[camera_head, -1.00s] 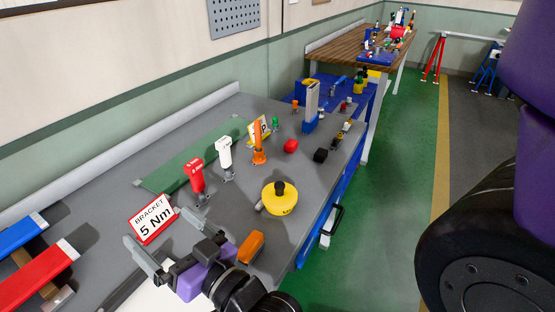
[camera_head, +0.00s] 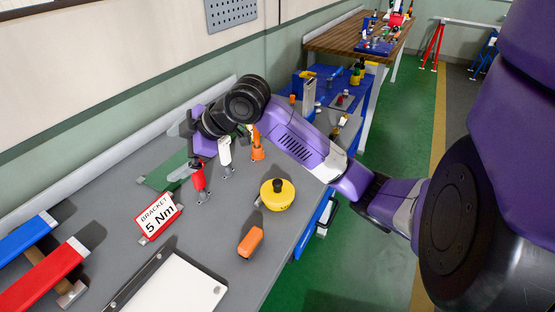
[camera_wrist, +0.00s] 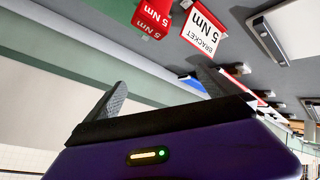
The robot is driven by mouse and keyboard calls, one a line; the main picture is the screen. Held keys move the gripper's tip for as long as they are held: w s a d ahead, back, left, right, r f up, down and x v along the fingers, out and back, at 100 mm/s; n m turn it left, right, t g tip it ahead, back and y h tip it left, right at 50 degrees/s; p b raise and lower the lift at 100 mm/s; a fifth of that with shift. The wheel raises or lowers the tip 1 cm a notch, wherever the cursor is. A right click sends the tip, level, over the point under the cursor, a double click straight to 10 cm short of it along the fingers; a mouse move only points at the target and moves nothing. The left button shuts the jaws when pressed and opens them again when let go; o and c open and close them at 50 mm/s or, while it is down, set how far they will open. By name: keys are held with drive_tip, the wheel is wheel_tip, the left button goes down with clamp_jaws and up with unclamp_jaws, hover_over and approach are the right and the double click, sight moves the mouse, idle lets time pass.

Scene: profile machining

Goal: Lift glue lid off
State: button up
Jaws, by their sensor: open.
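A squat yellow round container (camera_head: 277,201) with a black knob-like top (camera_head: 278,186) stands on the grey bench in the head view. It may be the glue, but its print is too small to read. My gripper (camera_head: 182,148) is over the bench, left of and beyond this container, near the red tool. It is open and empty. In the wrist view the two fingers of my gripper (camera_wrist: 158,92) stand apart with nothing between them. The yellow container does not show in that view.
The red tool (camera_head: 198,176), a white tool (camera_head: 224,150) and an orange tool (camera_head: 257,148) stand upright near my arm. A "BRACKET 5 Nm" sign (camera_head: 158,217), an orange block (camera_head: 250,241) and a clipboard (camera_head: 172,285) are nearer. Small yellow-and-black bottles (camera_head: 356,77) stand on the blue bench.

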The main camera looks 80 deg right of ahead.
drive_tip(key=s+d+f+n+g+h, duration=0.1)
drive_tip(key=s+d+f+g, duration=0.35)
drive_tip(key=s+d, duration=0.4)
drive_tip(key=n+g, duration=0.2)
drive_tip(key=g, duration=0.4)
hover_over(277, 182)
wheel_tip(277, 182, down, 2)
drive_tip(key=shift+s+f+p, duration=0.1)
drive_tip(key=shift+f+p, duration=0.05)
drive_tip(key=shift+p, duration=0.3)
drive_tip(key=shift+f+p, duration=0.5)
drive_tip(key=shift+f, duration=3.25)
drive_tip(key=c, duration=1.3)
drive_tip(key=shift+r+p, duration=0.9)
drive_tip(key=shift+r, duration=0.35)
drive_tip(key=shift+c, duration=0.2)
drive_tip(key=shift+r+p, duration=1.5)
drive_tip(key=shift+r, duration=0.45)
